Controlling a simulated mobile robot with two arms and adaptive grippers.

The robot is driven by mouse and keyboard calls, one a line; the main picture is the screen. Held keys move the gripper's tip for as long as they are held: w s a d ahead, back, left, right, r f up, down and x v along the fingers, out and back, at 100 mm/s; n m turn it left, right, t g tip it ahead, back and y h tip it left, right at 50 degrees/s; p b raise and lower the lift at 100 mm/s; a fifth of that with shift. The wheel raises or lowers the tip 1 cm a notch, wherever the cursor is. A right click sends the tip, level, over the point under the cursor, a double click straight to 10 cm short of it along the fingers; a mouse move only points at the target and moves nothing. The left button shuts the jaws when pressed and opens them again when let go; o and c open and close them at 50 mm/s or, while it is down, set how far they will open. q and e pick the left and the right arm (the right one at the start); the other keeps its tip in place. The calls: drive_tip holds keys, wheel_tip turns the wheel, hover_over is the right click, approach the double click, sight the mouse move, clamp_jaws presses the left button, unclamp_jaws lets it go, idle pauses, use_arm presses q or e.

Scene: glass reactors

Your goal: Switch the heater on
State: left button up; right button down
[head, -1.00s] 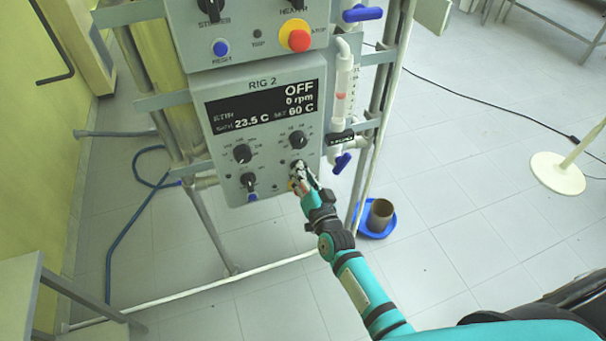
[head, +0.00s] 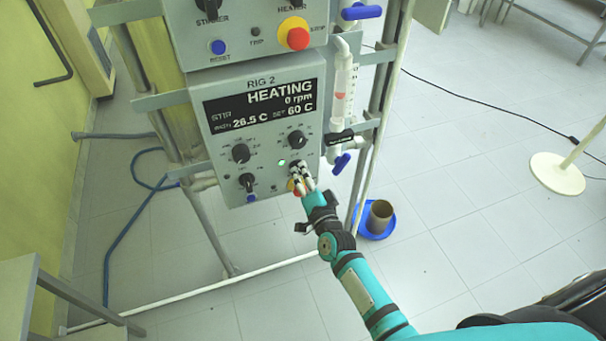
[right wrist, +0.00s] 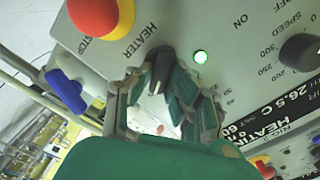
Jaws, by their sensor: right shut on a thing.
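The grey RIG 2 control box (head: 226,138) hangs on the frame. Its display (head: 262,105) reads HEATING, 0 rpm, 26.5 C and set 60 C. A green lamp (head: 282,162) is lit beside the heater knob, and it also glows in the right wrist view (right wrist: 200,57). The black heater knob (right wrist: 160,66) stands between the fingers of my right gripper (right wrist: 157,92), which is shut on it. In the head view my right gripper (head: 301,178) covers most of this knob. My left gripper is not in view.
A red stop button (right wrist: 102,14) on a yellow base sits close to the gripper. Other black knobs (head: 241,153) are on the same panel. A glass tube with a blue valve (head: 342,163) stands just right of the box.

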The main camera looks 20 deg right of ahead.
drive_tip(key=c, duration=1.3)
unclamp_jaws()
drive_tip(key=shift+o, duration=0.2)
drive_tip(key=s, duration=1.2)
drive_tip(key=shift+d, duration=0.2)
